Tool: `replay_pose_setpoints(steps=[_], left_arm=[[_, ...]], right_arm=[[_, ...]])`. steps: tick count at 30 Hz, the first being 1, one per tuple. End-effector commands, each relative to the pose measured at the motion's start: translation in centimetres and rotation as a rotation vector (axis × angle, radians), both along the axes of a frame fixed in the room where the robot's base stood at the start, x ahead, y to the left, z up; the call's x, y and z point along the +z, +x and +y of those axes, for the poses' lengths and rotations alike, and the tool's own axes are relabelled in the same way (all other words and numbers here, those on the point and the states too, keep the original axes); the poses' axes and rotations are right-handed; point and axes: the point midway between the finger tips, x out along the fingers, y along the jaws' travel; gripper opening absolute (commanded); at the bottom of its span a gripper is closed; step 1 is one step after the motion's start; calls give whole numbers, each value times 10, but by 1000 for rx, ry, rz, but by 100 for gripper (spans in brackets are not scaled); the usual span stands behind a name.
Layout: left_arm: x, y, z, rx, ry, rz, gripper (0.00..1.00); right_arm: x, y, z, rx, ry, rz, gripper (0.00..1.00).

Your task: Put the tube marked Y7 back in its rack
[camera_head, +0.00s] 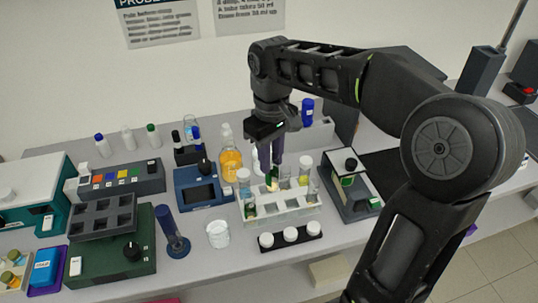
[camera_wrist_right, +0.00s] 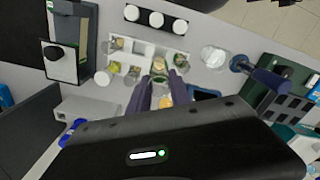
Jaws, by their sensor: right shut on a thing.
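My right gripper (camera_head: 271,182) points down over the back row of the white tube rack (camera_head: 290,216). It is shut on a tube (camera_wrist_right: 158,80) with a dark green rim, which shows between the fingertips in the right wrist view. The fingers hide much of this tube, and I cannot read its mark. I cannot tell whether its lower end is inside a rack hole. The rack also shows in the right wrist view (camera_wrist_right: 180,58). My left gripper is not in view.
A black holder with white-capped vials (camera_head: 290,235) stands in front of the rack, and a clear beaker (camera_head: 218,234) at its left. An orange flask (camera_head: 230,166) and a blue instrument (camera_head: 201,190) are close on the left. A grey-green device (camera_head: 350,185) stands close on the right.

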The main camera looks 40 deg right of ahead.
Motion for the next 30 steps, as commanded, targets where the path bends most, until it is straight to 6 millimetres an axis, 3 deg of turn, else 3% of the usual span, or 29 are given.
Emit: replay_pose_setpoints(steps=[15, 25, 30], left_arm=[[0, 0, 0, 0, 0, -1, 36], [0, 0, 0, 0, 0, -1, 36], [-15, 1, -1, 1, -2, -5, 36]], right_arm=[[-28, 0, 0, 1, 0, 1, 0], [-30, 0, 0, 1, 0, -1, 0], [-35, 1, 1, 3, -1, -2, 0]])
